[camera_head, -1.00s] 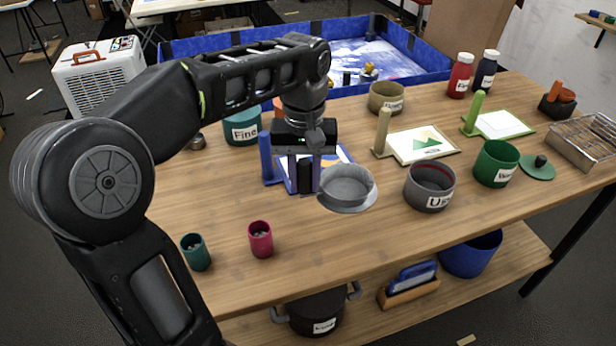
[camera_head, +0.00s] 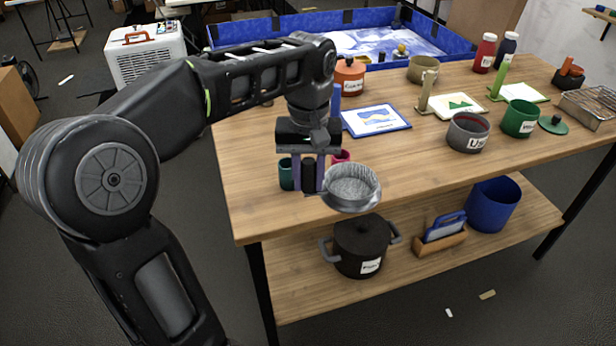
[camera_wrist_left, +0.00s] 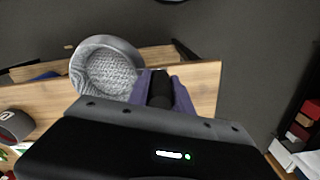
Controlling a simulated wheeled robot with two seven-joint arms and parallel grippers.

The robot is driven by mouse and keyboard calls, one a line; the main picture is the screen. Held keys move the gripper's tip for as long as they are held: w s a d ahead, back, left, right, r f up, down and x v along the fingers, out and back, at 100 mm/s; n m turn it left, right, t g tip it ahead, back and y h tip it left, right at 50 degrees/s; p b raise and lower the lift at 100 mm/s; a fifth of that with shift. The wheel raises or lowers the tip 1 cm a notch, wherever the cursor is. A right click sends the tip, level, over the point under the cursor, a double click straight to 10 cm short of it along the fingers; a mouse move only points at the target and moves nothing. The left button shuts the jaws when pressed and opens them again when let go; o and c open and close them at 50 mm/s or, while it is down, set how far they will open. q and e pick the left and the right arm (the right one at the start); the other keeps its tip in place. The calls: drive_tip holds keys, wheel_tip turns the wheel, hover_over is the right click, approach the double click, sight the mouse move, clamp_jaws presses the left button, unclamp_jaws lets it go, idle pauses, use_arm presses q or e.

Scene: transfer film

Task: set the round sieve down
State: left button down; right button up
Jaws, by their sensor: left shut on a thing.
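The round sieve (camera_head: 352,187) is a grey metal bowl with a mesh bottom and a wide rim. My left gripper (camera_head: 308,186) is shut on its dark handle, to the left of the bowl in the head view. The sieve is held roughly level and appears near the table's front edge. In the left wrist view the sieve (camera_wrist_left: 106,66) shows its mesh inside, and the handle sits between the purple fingers of my left gripper (camera_wrist_left: 162,88). I cannot tell the exact height of the sieve above the tabletop. My right gripper is not in view.
A teal cup (camera_head: 286,174) and a pink cup (camera_head: 341,157) stand just behind my left gripper. A blue-framed picture board (camera_head: 376,120), a grey pot (camera_head: 467,132) and a green pot (camera_head: 519,118) stand farther back. A black lidded pot (camera_head: 360,246) is on the lower shelf.

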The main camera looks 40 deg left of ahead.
sight(320, 195)
use_arm(q)
drive_tip(key=shift+s+d+f+m, duration=0.3)
drive_tip(key=shift+s+d+f, duration=0.1)
drive_tip(key=shift+s+f, duration=0.3)
drive_tip(key=shift+m, duration=0.3)
drive_tip(key=w+f, duration=0.1)
drive_tip(key=w+d+f, duration=0.1)
drive_tip(key=f, duration=0.1)
drive_tip(key=shift+w+d+f, duration=0.1)
drive_tip(key=shift+d+f, duration=0.1)
drive_tip(key=w+d+f+m, duration=0.2)
drive_tip(key=d+f, duration=0.1)
drive_tip(key=f, duration=0.5)
drive_tip(key=w+d+f+m, duration=0.1)
drive_tip(key=d+f, duration=0.3)
drive_tip(key=f, duration=0.4)
drive_tip(key=w+d+f+m, duration=0.2)
drive_tip(key=d+f+m, duration=0.1)
drive_tip(key=f, duration=0.5)
drive_tip(key=shift+w+d, duration=0.3)
drive_tip(key=shift+d, duration=0.4)
